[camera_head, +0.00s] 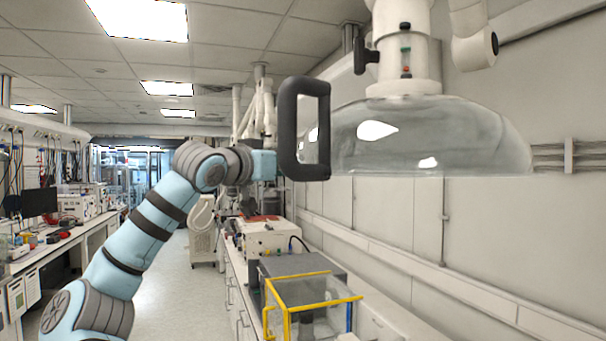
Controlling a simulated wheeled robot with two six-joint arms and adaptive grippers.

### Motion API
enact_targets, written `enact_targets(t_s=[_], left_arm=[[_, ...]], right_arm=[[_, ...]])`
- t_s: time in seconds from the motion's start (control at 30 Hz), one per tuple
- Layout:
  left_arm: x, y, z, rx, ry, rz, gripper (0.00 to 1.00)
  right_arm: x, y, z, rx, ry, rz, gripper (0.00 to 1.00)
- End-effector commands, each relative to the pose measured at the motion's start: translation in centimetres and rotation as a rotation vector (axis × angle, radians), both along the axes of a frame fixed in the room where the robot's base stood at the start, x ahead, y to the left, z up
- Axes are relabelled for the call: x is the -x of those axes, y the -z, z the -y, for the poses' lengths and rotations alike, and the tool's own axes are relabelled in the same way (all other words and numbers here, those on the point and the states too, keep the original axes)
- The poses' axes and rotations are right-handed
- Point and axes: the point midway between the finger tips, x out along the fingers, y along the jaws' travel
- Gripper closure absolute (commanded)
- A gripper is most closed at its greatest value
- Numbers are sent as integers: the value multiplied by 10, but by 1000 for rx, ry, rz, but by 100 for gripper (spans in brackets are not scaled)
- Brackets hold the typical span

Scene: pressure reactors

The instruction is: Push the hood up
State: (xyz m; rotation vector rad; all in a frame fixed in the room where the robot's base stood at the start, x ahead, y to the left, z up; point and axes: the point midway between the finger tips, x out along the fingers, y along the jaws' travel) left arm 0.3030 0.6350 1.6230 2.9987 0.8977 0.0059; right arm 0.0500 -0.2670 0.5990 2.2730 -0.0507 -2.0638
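The hood is a clear, dome-shaped shell (440,135) at the upper right, hanging from a white jointed extraction arm (408,60). A black loop-shaped handle (287,130) stands upright at the hood's left edge. My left arm comes in from the lower left, and its light-blue wrist end (263,164) reaches the handle's lower left side. I cannot make out the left gripper's fingers there, nor tell whether they touch the handle. My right gripper is not in view.
Below the hood, a bench (375,325) along the right wall carries a clear box with a yellow frame (312,290) and a white instrument (268,238). Another bench with equipment and a monitor (40,203) lines the left.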

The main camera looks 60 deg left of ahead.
Motion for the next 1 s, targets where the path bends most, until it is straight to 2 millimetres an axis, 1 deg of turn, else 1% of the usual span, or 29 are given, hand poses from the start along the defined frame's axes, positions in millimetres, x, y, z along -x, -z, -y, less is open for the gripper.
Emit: enact_targets(t_s=[0.33, 0.37, 0.4, 0.47, 0.5, 0.9, 1.0], left_arm=[[0, 0, 0, 1, -2, -1, 100], [0, 0, 0, 1, -2, -1, 81], [0, 0, 0, 1, -1, -1, 75], [0, 0, 0, 1, -1, -1, 65], [0, 0, 0, 1, -2, -1, 64], [-1, 0, 0, 1, 0, -1, 64], [2, 0, 2, 1, 2, -1, 64]], right_arm=[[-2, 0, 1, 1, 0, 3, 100], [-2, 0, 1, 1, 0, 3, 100], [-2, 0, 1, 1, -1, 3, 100], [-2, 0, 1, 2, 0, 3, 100], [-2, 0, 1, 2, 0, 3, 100], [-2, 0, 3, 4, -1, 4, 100], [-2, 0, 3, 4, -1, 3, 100]])
